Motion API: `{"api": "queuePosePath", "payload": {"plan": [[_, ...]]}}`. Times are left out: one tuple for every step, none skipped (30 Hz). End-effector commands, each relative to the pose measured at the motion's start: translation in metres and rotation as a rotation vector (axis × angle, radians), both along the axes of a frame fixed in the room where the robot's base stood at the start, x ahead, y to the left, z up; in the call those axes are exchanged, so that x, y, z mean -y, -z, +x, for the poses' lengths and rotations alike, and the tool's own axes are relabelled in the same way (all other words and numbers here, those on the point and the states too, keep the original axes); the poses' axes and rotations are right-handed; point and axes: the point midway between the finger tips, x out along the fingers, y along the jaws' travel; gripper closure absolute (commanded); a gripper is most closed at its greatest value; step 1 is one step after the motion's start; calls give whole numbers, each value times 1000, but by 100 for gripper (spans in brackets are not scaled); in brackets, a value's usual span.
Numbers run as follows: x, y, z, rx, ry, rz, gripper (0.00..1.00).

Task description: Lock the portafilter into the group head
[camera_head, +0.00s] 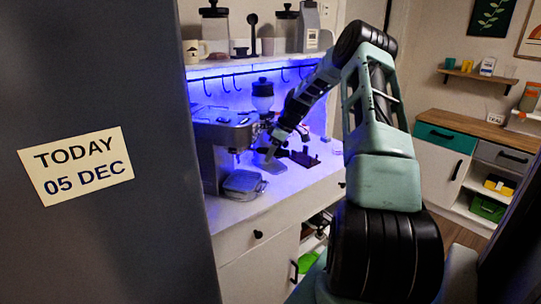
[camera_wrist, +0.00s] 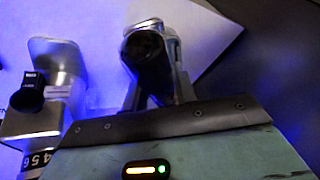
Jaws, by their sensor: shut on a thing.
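In the wrist view my gripper (camera_wrist: 158,90) is shut on a black handle (camera_wrist: 148,60) with bright metal beside it, which looks like the portafilter. The handle points towards the camera, and the portafilter's far end is hard to make out. In the head view my gripper (camera_head: 273,139) is low over the counter, just right of the silver espresso machine (camera_head: 222,133). The portafilter is too small and dark to make out there. The group head is not clearly visible in either view, so I cannot tell whether the portafilter touches it.
A grinder (camera_head: 263,96) stands behind my gripper. A metal container (camera_head: 243,184) sits in front of the machine, and a dark mat (camera_head: 303,158) lies to the right. A shelf (camera_head: 250,64) with hooks runs above. In the wrist view a silver appliance (camera_wrist: 58,75) stands close at left.

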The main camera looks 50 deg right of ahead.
Motion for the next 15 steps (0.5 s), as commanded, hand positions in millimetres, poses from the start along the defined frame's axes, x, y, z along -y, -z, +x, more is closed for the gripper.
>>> {"api": "queuePosePath", "payload": {"plan": [[1,-1,1,3,-7,0,100],[1,-1,1,2,-9,0,100],[1,-1,1,1,-11,0,100],[1,-1,1,1,-12,0,100],[1,-1,1,1,-12,0,100],[1,-1,1,1,-11,0,100],[1,-1,1,1,-11,0,100],[1,-1,1,1,-11,0,100],[1,-1,1,1,-11,0,100],[1,-1,1,1,-11,0,100],[1,-1,1,1,-11,0,100],[1,-1,1,1,-11,0,100],[1,-1,1,1,-10,-1,100],[1,-1,1,1,-10,-1,100],[1,-1,1,1,-10,-1,67]]}}
